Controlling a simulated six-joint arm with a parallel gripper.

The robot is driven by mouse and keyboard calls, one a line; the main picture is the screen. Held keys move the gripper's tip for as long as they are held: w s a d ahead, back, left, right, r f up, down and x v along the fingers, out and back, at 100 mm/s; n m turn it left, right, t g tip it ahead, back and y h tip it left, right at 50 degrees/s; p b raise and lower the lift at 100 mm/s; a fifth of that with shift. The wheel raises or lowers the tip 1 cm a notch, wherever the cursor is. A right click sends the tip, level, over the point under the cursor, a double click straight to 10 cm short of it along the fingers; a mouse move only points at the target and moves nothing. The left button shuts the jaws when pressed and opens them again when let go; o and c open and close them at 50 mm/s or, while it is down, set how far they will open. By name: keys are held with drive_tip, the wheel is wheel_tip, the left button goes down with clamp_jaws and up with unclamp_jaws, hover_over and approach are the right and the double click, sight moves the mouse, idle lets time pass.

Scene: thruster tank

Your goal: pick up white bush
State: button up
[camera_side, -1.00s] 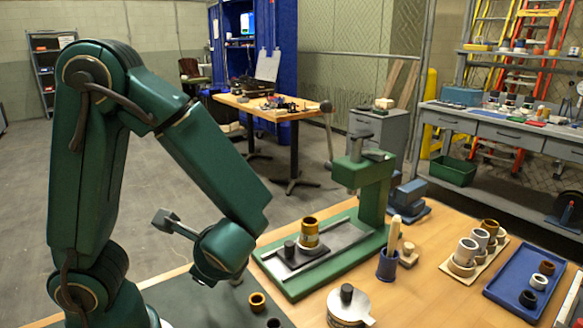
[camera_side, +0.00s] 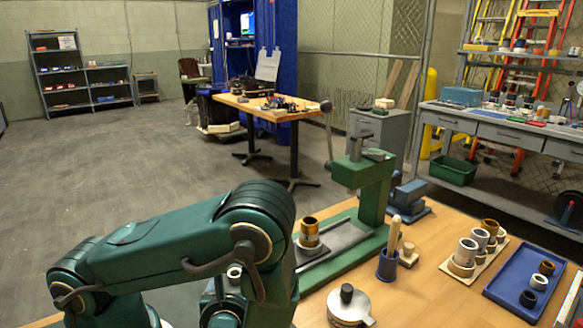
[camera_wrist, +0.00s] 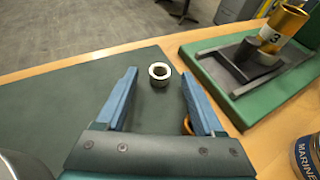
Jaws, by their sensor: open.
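The white bush (camera_wrist: 159,70), a short pale ring with a dark bore, stands upright on the dark green mat (camera_wrist: 60,92) in the wrist view. My gripper (camera_wrist: 159,78) is open, its two blue fingers reaching forward with a wide gap. The bush shows between the fingertips in that view, with mat visible around it and no finger touching it. How far above it the fingers are, I cannot tell. In the side view a small white ring (camera_side: 235,271) shows just beside my arm; my arm largely hides the gripper there.
A brass-coloured ring (camera_wrist: 187,125) lies partly hidden behind the right finger. The green press (camera_side: 372,195) with a gold cylinder (camera_side: 309,232) stands to the right. A round lidded tin (camera_side: 349,306) and a blue cup (camera_side: 387,266) are on the wooden table.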

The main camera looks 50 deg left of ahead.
drive_tip(key=shift+x, duration=1)
clamp_jaws()
drive_tip(key=shift+r, duration=0.15)
